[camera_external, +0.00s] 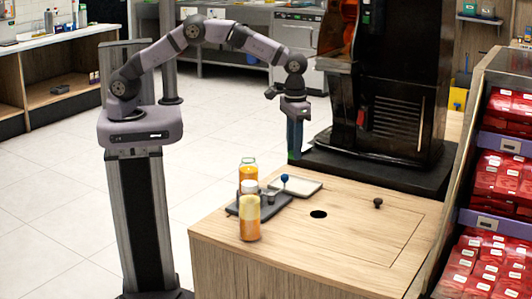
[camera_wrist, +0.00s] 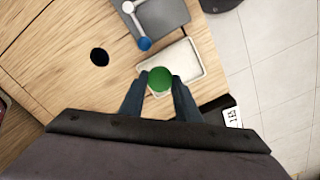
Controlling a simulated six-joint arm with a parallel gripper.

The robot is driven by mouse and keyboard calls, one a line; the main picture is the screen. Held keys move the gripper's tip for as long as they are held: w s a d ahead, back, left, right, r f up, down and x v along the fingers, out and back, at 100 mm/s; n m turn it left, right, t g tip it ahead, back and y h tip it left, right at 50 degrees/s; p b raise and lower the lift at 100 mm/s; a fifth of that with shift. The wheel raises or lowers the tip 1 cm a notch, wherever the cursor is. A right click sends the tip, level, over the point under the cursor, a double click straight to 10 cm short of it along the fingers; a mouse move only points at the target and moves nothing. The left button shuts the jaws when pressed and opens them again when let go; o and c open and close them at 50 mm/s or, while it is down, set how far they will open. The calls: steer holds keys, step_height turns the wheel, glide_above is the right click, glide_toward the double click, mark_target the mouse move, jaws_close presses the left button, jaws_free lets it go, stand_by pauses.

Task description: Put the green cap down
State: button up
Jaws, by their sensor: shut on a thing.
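The green cap (camera_wrist: 159,80) is held between the two fingertips of my gripper (camera_wrist: 160,84) in the wrist view. In the wrist view it appears in front of the white tray (camera_wrist: 183,58); the height between them cannot be told there. In the external view my gripper (camera_external: 294,152) points down beside the juicer, behind the far edge of the wooden counter. A little green shows at its tips, and the white tray (camera_external: 305,185) is in front of it and slightly right.
A yellow-orange bottle with a white cap (camera_external: 250,218) and a second bottle (camera_external: 247,168) stand near a dark tray (camera_external: 272,209). A blue-knobbed tool (camera_external: 284,179) stands beside them. The black juicer (camera_external: 390,120) rises at the right. The wooden counter (camera_external: 300,245) has a hole and bare room in front.

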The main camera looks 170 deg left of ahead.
mark_target(296, 188)
steer(key=shift+s+a+f+b, duration=0.3)
steer(key=shift+s+a+b, duration=0.1)
steer(key=shift+s+b, duration=0.1)
steer(key=shift+s+a+f+b, duration=0.3)
steer(key=shift+s+a+b, duration=0.05)
steer(key=shift+s+b, duration=0.15)
steer(key=shift+f+p, duration=0.8)
steer(key=shift+f, duration=4.2)
steer(key=o, duration=1.1)
steer(key=shift+f, duration=0.1)
steer(key=shift+o, duration=0.2)
step_height(296, 188, up, 12)
steer(key=b, duration=0.1)
steer(key=shift+b, duration=0.35)
steer(key=shift+w+d, duration=0.1)
